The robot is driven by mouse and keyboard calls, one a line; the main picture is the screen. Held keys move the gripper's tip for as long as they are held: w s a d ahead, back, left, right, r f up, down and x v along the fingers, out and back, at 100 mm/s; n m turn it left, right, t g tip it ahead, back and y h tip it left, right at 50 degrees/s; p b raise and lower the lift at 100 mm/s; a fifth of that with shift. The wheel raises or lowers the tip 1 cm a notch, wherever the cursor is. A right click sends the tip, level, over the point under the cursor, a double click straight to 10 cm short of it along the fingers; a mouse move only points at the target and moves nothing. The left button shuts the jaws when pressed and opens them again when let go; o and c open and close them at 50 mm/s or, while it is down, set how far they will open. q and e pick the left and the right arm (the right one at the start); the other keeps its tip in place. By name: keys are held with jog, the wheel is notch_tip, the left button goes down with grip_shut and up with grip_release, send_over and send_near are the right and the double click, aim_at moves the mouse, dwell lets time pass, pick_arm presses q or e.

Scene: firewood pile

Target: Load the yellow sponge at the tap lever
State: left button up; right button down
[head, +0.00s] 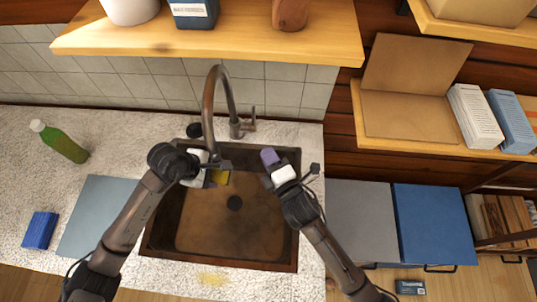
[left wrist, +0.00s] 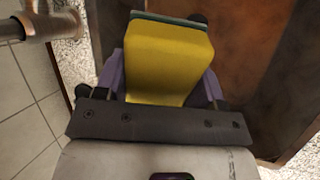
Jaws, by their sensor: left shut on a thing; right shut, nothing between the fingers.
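The yellow sponge (head: 220,177) is held by my left gripper (head: 214,174) over the left back part of the sink. In the left wrist view the yellow sponge (left wrist: 168,62) sits between the two purple fingers of my left gripper (left wrist: 165,80), with a dark layer along its far edge. The brown tap (head: 218,90) rises behind the sink, and its lever (head: 248,125) is at the right of its base. My right gripper (head: 270,158) is shut and empty over the right back of the sink, near the lever but apart from it.
The brown sink (head: 190,232) has a dark drain (head: 234,203). On the counter at left are a green bottle (head: 60,142), a grey board (head: 92,215) and a blue block (head: 40,230). A wooden shelf (head: 240,42) hangs above the tap.

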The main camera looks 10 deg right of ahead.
pick_arm(q)
jog(key=shift+s+a, duration=0.3)
jog(key=shift+s, duration=0.35)
jog(key=shift+s+a, duration=0.3)
jog(key=shift+s, duration=0.3)
jog(key=shift+s+a+p, duration=0.1)
jog(key=shift+s+a, duration=0.25)
jog(key=shift+s, duration=0.45)
jog(key=shift+s+a+p, duration=0.15)
jog(key=shift+s+a, duration=0.25)
jog(key=shift+s, duration=0.35)
jog(key=shift+s+a+p, duration=0.1)
jog(key=shift+s+a, duration=0.25)
jog(key=shift+s, duration=0.45)
jog(key=s+a+r+p, duration=0.2)
jog(key=s+r, duration=0.2)
jog(key=shift+s, duration=0.3)
dwell(0.6)
